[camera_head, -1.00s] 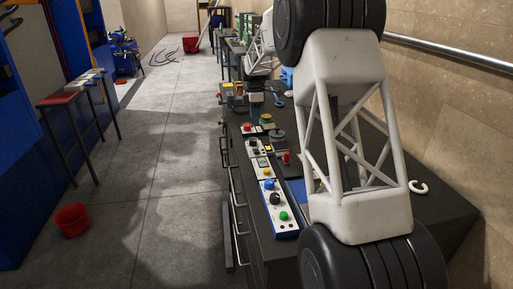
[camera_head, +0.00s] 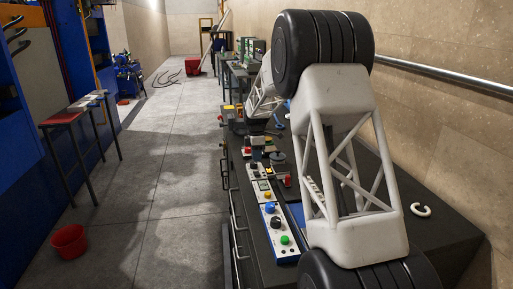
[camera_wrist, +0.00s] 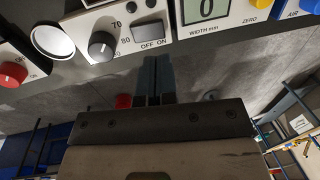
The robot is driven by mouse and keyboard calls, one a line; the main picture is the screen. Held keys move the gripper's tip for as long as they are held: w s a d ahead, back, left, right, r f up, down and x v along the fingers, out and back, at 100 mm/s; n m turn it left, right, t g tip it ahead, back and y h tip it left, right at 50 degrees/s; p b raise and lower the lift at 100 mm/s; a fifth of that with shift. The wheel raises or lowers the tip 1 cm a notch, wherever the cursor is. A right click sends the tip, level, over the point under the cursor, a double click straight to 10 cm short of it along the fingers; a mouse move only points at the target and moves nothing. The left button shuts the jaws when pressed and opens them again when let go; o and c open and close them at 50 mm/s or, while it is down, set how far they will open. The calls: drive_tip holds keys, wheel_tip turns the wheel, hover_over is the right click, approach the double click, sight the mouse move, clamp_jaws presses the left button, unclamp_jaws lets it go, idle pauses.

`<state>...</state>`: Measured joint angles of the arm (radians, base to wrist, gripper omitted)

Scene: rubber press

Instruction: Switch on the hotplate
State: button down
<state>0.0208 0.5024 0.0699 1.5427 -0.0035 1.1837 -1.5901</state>
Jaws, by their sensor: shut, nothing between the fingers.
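The control box with the OFF ON marking (camera_wrist: 150,43) shows at the top of the wrist view. Its small dark rocker switch (camera_wrist: 147,30) sits just above the marking. A black dial knob (camera_wrist: 102,46) with 70 and 80 beside it is on the same white face. My gripper (camera_wrist: 156,62) is shut and empty, its two fingers together. The fingertips point at the box's lower edge, just below the switch. I cannot tell whether they touch it. In the head view my gripper (camera_head: 257,152) is above the bench's row of boxes; the switch is too small to make out there.
A box with a digital display (camera_wrist: 205,10) and yellow ZERO button adjoins on the right in the wrist view. A red knob (camera_wrist: 12,72) is at the left. The near box with blue, black and green controls (camera_head: 276,228) lies along the bench's left edge.

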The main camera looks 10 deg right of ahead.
sight(257, 173)
drive_tip(key=shift+s+f, duration=0.25)
drive_tip(key=shift+f, duration=1.25)
drive_tip(key=shift+s+f, duration=0.2)
drive_tip(key=shift+f, duration=1.25)
drive_tip(key=shift+s+f, duration=0.1)
drive_tip(key=shift+f+t, duration=0.2)
drive_tip(key=shift+t, duration=0.2)
drive_tip(key=shift+w+r, duration=0.25)
drive_tip(key=shift+w, duration=0.5)
drive_tip(key=shift+r, duration=0.1)
wheel_tip(257, 173, up, 14)
drive_tip(key=w, duration=0.2)
